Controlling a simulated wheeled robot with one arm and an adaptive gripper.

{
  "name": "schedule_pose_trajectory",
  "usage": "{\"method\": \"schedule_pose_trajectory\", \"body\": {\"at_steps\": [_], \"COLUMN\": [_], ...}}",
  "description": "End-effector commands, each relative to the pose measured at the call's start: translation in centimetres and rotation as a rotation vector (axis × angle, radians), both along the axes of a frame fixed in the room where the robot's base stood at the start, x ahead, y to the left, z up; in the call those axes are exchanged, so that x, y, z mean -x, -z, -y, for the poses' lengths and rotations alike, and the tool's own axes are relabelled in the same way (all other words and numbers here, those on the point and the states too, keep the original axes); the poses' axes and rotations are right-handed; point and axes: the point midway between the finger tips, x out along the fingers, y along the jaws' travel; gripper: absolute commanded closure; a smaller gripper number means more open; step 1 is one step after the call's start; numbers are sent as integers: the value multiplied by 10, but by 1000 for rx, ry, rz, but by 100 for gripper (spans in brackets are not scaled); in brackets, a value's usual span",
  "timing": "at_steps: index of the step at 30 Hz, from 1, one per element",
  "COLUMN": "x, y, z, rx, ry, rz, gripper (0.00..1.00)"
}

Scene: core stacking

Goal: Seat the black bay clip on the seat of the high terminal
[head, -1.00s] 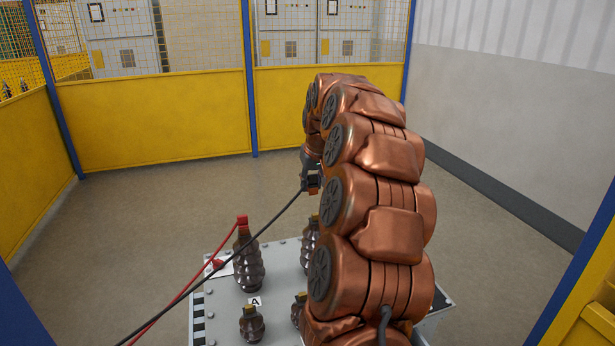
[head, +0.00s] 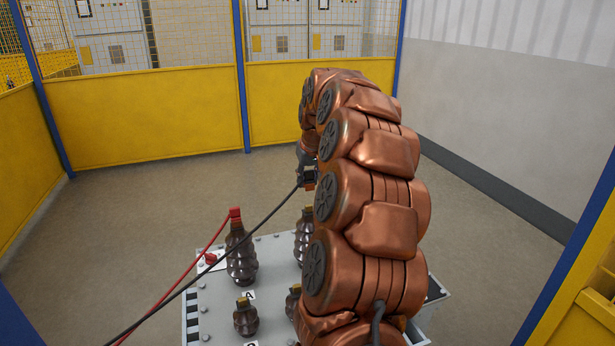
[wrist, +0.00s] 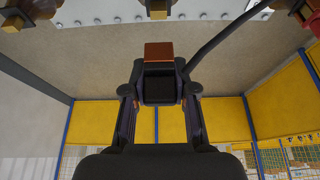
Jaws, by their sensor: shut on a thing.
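My gripper (wrist: 158,100) is shut on the black bay clip (wrist: 158,88), a dark block with a copper-coloured end and a black cable. In the head view my gripper (head: 307,178) holds it in the air, above and beyond the equipment box. A tall dark ribbed terminal (head: 304,236) stands below it, partly hidden by my arm. Another tall terminal (head: 241,258) to the left carries a red clip (head: 235,214). In the wrist view a brass-coloured seat (wrist: 157,8) shows at the top edge, apart from the clip; I cannot tell which terminal it belongs to.
The grey box top (head: 215,310) bears short terminals (head: 246,318). The black cable (head: 205,277) runs to the lower left, crossing in front of the tall left terminal; a red cable (head: 185,287) runs beside it. Yellow fence panels (head: 150,120) stand behind, with clear floor between.

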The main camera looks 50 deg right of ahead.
Motion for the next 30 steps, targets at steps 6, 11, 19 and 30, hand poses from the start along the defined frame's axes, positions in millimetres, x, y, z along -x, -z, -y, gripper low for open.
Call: {"method": "schedule_pose_trajectory", "body": {"at_steps": [6,11,19,30], "x": [0,1,0,0], "y": [21,33,39,39], "z": [0,-1,-1,-1], "rx": [0,-3,-2,-2], "ry": [0,0,0,0], "rz": [-1,-3,-2,-1], "gripper": [100,100,100,100]}}
